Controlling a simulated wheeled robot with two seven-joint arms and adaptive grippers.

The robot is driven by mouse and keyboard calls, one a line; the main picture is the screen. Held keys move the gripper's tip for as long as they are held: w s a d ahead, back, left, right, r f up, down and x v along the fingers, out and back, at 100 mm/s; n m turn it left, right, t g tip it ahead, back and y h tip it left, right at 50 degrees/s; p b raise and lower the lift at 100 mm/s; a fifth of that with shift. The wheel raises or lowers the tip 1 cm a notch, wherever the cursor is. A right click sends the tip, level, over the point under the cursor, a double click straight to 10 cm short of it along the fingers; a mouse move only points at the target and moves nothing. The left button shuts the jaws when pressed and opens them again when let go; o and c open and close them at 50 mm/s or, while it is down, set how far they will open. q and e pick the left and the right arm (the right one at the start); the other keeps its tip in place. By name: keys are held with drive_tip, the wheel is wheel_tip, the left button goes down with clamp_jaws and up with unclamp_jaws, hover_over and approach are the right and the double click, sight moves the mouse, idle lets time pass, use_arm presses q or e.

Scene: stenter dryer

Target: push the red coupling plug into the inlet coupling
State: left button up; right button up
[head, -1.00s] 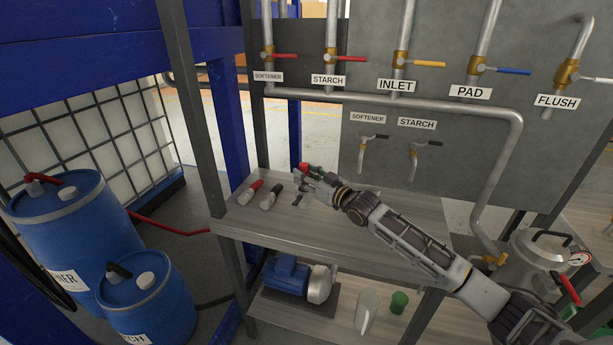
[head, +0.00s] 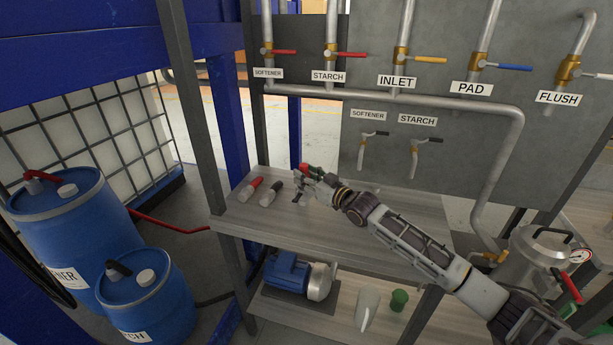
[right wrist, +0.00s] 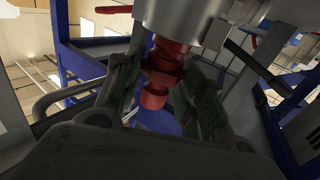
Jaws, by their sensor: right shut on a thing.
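My right gripper (head: 309,181) is over the left part of the grey bench top in the head view. It is shut on a red plug (head: 303,168), whose red part shows at the gripper's tip. In the right wrist view the red plug (right wrist: 160,75) sits between the dark green finger pads. A grey metal cylinder (right wrist: 190,18) meets its far end. I cannot tell whether that cylinder is part of the plug or a separate coupling. No inlet coupling can be made out clearly. My left gripper is not in view.
A red-ended piece (head: 250,189) and a black-ended piece (head: 271,192) lie left of the gripper on the bench (head: 240,222). Behind stands a grey panel (head: 470,150) with pipes and labelled valves. Blue drums (head: 65,225) stand at left. The bench's right part is clear.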

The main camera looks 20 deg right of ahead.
drive_tip(key=shift+f+b, duration=0.45)
drive_tip(key=shift+f, duration=0.7)
idle(0.4)
drive_tip(key=o, duration=1.1)
drive_tip(key=shift+f, duration=0.2)
drive_tip(key=shift+a+r, duration=0.1)
drive_tip(key=shift+r, duration=0.05)
drive_tip(key=shift+s, duration=0.2)
drive_tip(key=shift+v, duration=5.9)
